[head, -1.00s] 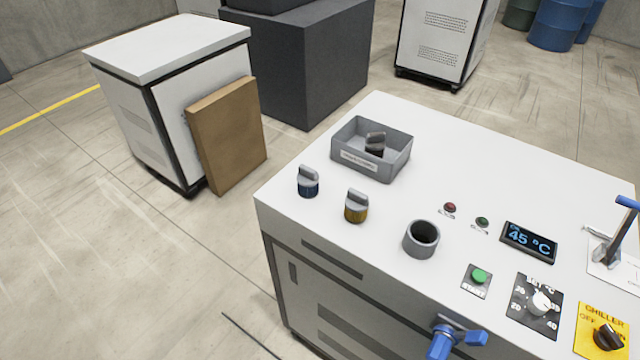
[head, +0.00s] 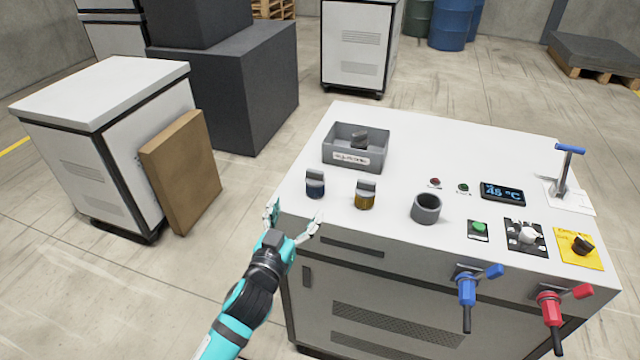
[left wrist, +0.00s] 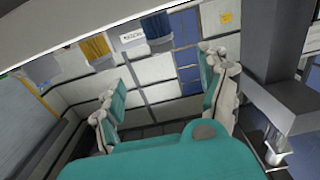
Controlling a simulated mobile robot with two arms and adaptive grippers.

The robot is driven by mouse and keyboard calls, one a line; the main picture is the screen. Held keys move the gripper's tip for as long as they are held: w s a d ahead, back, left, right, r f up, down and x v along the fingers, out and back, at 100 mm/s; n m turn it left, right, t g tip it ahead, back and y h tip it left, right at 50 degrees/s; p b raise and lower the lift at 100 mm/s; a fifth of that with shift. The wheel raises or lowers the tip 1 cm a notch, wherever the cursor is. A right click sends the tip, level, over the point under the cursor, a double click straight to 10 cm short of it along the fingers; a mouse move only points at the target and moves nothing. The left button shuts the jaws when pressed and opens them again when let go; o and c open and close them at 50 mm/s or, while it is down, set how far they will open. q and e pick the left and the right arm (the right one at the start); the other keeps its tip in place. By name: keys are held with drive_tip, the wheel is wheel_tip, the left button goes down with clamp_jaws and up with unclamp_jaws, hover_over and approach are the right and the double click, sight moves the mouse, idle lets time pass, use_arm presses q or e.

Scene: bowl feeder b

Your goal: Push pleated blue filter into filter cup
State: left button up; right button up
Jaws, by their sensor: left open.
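The pleated blue filter (head: 315,187) with a grey top tab stands upright near the left front of the white machine top. The filter cup (head: 426,207), a grey open cylinder, stands to its right, beyond a yellow filter; its inside is dark. My left gripper (head: 291,219) is open and empty at the machine's front left edge, in front of and left of the blue filter, not touching it. In the left wrist view the open fingers (left wrist: 163,95) have nothing between them; the blue filter (left wrist: 157,26) shows beyond them at the top. My right gripper is not in view.
A yellow pleated filter (head: 365,196) stands between blue filter and cup. A grey labelled bin (head: 342,157) holding a dark filter stands behind. Buttons, a display (head: 503,193) and knobs lie right. Blue (head: 467,287) and red (head: 551,307) valves stick out in front.

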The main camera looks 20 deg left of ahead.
use_arm(q)
drive_tip(key=p, duration=0.1)
approach(314, 175)
drive_tip(key=w, duration=0.3)
drive_tip(key=shift+d+f, duration=0.1)
drive_tip(key=shift+d, duration=0.1)
drive_tip(key=shift+w+f, duration=0.15)
drive_tip(key=shift+w, duration=1.35)
drive_tip(key=w+p, duration=0.1)
drive_tip(key=w, duration=0.3)
drive_tip(key=shift+w+r, duration=0.2)
drive_tip(key=shift+w, duration=0.25)
drive_tip(key=shift+s, duration=0.1)
drive_tip(key=shift+c, duration=0.5)
drive_tip(key=c, duration=1.3)
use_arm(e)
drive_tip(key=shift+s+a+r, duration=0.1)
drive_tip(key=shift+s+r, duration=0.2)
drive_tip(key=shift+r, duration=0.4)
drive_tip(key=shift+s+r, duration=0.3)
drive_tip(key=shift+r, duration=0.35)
